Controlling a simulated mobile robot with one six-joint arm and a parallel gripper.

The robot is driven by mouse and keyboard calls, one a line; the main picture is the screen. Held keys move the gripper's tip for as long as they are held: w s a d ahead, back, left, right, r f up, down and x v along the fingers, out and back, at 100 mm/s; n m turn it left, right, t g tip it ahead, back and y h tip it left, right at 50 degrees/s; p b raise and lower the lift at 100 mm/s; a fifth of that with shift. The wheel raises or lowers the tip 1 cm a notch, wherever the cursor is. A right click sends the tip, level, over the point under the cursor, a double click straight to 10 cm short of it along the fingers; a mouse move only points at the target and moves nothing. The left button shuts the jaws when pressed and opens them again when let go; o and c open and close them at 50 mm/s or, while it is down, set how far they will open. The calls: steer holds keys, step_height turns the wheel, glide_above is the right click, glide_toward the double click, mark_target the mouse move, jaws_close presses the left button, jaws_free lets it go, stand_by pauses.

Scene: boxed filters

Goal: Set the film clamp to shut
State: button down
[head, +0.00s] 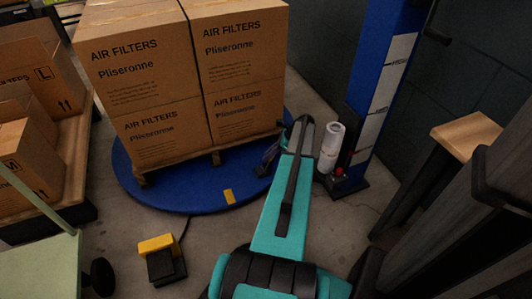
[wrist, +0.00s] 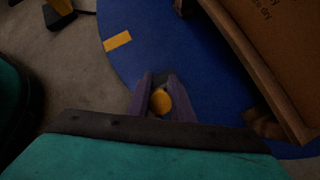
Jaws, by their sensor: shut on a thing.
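In the wrist view, a round orange-yellow knob (wrist: 160,102) sits between the two fingers of my gripper (wrist: 160,94), which is shut on it. It looks like the end of the film clamp; the rest of the clamp is mostly hidden and dark, so its setting cannot be told. In the head view my gripper (head: 268,162) is low at the right edge of the blue turntable (head: 203,200), beside the stacked boxes, partly hidden by my teal arm.
Boxes marked AIR FILTERS (head: 238,62) stand on a pallet on the turntable. A blue post (head: 383,75) with a white film roll (head: 332,147) stands right of my arm. A yellow-black pedal (head: 160,258) lies in front. A wood-topped stand (head: 466,136) is at right.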

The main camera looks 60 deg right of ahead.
steer(key=shift+s+d+f+t+y+p, duration=0.1)
steer(key=shift+s+d+t+y+p, duration=0.15)
steer(key=shift+d+p, duration=0.4)
steer(key=shift+a+f+p, duration=0.1)
steer(key=shift+a+p, duration=0.05)
steer(key=shift+p, duration=0.15)
steer(key=c, duration=1.6)
jaws_free()
steer(key=shift+o, duration=0.2)
